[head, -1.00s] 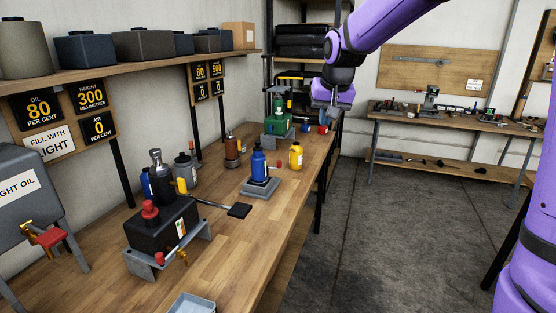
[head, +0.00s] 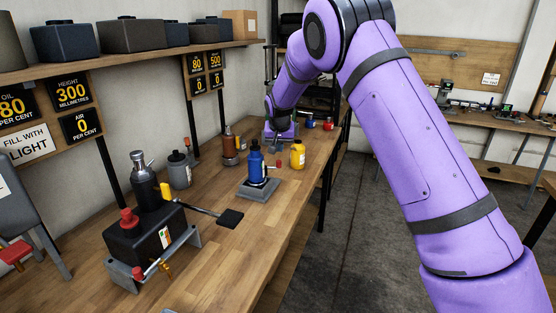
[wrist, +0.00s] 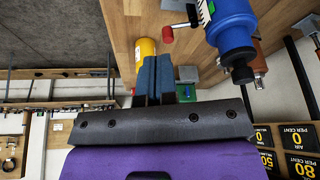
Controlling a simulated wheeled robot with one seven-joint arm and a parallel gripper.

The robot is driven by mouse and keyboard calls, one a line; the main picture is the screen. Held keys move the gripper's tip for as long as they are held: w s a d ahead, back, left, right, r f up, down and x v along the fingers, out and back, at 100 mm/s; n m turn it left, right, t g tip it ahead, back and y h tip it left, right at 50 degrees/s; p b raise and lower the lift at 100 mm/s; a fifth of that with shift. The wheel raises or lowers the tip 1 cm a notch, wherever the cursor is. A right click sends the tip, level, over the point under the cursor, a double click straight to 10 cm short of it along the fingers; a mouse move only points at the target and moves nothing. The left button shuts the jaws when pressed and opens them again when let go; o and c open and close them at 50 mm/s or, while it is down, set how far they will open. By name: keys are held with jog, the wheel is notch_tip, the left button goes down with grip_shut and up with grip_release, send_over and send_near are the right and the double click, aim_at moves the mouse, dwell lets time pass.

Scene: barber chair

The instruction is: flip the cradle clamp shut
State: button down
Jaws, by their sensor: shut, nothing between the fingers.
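A blue bottle (head: 256,166) stands upright on a grey cradle (head: 258,190) on the bench. A red-tipped lever (head: 277,164) sticks out to its right; in the wrist view its red knob (wrist: 168,34) stands out from the blue bottle (wrist: 232,22). A black box sits in a nearer grey cradle (head: 122,274), with a red knob (head: 137,273) at its front. I cannot tell which fitting is the cradle clamp. My gripper (head: 280,143) is behind the blue bottle, low over the bench. In the wrist view its fingers (wrist: 155,80) are shut and empty, apart from the red knob.
A yellow bottle (head: 297,154) stands right of the blue one. A brown bottle (head: 229,142) and a grey bottle (head: 179,170) stand left. A black paddle (head: 229,217) lies in front of the cradle. The bench front is mostly clear.

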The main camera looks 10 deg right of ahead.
jog(key=shift+w+a+f, duration=0.2)
jog(key=shift+w+f, duration=0.6)
jog(key=shift+f, duration=0.1)
jog(key=w+d+f, duration=0.2)
jog(key=w+f, duration=0.5)
jog(key=f, duration=0.2)
jog(key=shift+w, duration=0.2)
jog(key=shift+d+f, duration=0.1)
jog(key=shift+w+d+n, duration=0.1)
jog(key=shift+d+n, duration=0.05)
jog(key=shift+n, duration=0.15)
